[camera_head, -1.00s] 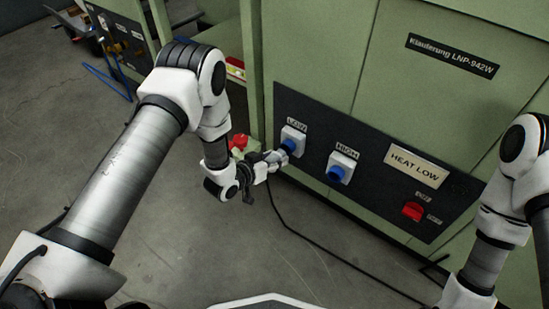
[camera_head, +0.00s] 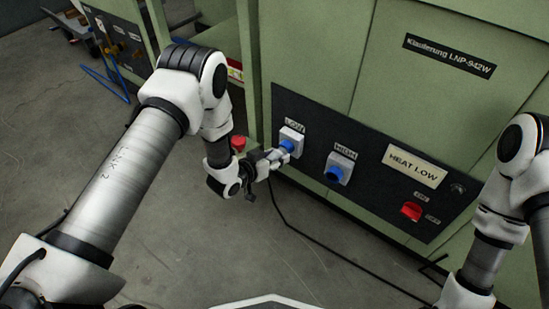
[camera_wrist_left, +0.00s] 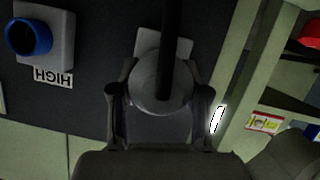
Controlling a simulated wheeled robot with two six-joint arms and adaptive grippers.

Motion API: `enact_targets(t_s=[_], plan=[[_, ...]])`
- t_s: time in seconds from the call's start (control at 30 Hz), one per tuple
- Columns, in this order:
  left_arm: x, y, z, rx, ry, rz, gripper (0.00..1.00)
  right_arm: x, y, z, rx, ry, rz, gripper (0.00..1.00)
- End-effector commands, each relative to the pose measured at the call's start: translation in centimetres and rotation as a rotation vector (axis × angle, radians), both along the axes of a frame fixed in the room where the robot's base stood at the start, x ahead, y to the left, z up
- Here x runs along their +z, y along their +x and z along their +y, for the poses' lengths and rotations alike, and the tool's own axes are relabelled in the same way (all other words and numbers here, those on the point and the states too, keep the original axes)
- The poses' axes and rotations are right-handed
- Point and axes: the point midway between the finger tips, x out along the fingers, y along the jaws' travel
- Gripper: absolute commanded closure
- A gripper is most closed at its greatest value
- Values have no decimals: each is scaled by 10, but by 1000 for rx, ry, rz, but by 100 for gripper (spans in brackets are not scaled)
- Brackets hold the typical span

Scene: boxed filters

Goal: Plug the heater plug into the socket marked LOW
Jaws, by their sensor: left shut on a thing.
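My left gripper (camera_head: 271,159) is shut on the heater plug (camera_head: 279,154), right in front of that socket. In the left wrist view the plug (camera_wrist_left: 150,92) is a round grey body between both fingers of the gripper (camera_wrist_left: 160,105), lined up over the pale LOW housing (camera_wrist_left: 165,43). The plug and fingers hide the socket's opening, so I cannot tell how deep the plug sits. My right gripper is out of view; only its arm shows.
The HIGH socket (camera_head: 338,170), with a blue collar, sits to the right, empty. A black cable (camera_head: 325,247) runs along the floor. A red knob (camera_head: 238,143) shows behind the gripper.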

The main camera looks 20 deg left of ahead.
Motion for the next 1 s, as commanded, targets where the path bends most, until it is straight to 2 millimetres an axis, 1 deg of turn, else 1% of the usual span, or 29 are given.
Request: enact_targets(t_s=[0.6, 0.63, 0.67, 0.7, 1.0], plan=[[0, 15, -5, 0, 0, -2, 92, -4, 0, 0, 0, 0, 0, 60], [0, 15, -5, 0, -1, -2, 50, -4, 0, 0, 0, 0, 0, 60], [1, 15, -5, 0, -1, -2, 40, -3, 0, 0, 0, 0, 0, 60], [0, 15, -5, 0, -1, -2, 26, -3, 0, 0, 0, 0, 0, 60], [0, 14, -5, 1, 0, 0, 24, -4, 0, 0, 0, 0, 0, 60]])
